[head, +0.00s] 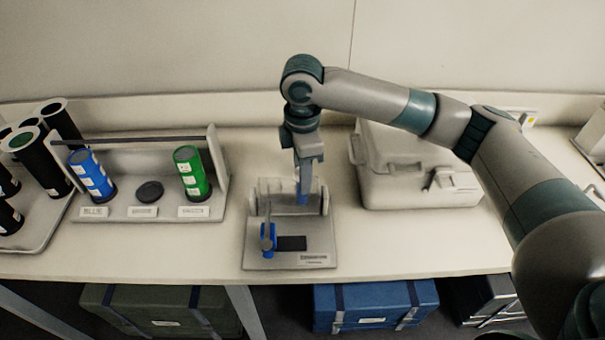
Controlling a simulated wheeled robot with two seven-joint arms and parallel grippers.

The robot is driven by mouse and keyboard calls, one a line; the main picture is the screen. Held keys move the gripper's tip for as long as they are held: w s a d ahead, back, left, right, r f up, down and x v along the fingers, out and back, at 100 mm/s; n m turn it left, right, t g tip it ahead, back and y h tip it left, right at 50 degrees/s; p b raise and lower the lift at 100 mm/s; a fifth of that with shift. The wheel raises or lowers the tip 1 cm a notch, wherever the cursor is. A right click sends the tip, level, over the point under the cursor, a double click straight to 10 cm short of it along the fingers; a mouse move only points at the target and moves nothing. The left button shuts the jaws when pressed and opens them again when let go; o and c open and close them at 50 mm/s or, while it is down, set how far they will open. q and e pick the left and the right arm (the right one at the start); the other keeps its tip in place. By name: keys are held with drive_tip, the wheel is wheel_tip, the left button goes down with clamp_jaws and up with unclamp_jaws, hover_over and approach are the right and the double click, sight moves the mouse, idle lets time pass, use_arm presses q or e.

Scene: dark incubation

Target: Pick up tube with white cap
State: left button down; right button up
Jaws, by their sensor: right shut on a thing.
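My right gripper (305,165) points down over the small grey stand (262,262) at the middle of the bench. It is shut on a narrow bluish thing (303,189), which looks like the tube. The thing is upright, in front of the stand's raised back part. The gripper covers its top, so I cannot see a white cap. I cannot tell whether its lower end touches the stand. A small blue piece (268,238) is at the stand's front left, beside a dark rectangular patch. My left gripper is not in view.
A labelled rack (150,212) at left holds a blue canister (91,175), an empty dark round spot and a green canister (192,173). Several black cylinders (45,160) stand farther left. A closed pale case (412,165) is behind, right of the stand.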

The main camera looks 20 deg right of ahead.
drive_tip(key=shift+w+p, duration=0.15)
drive_tip(key=shift+p, duration=0.45)
idle(1.1)
drive_tip(key=o, duration=1.1)
drive_tip(key=shift+r+b, duration=0.3)
drive_tip(key=shift+r, duration=0.55)
wheel_tip(320, 180, up, 16)
drive_tip(key=b, duration=0.3)
drive_tip(key=shift+f, duration=0.15)
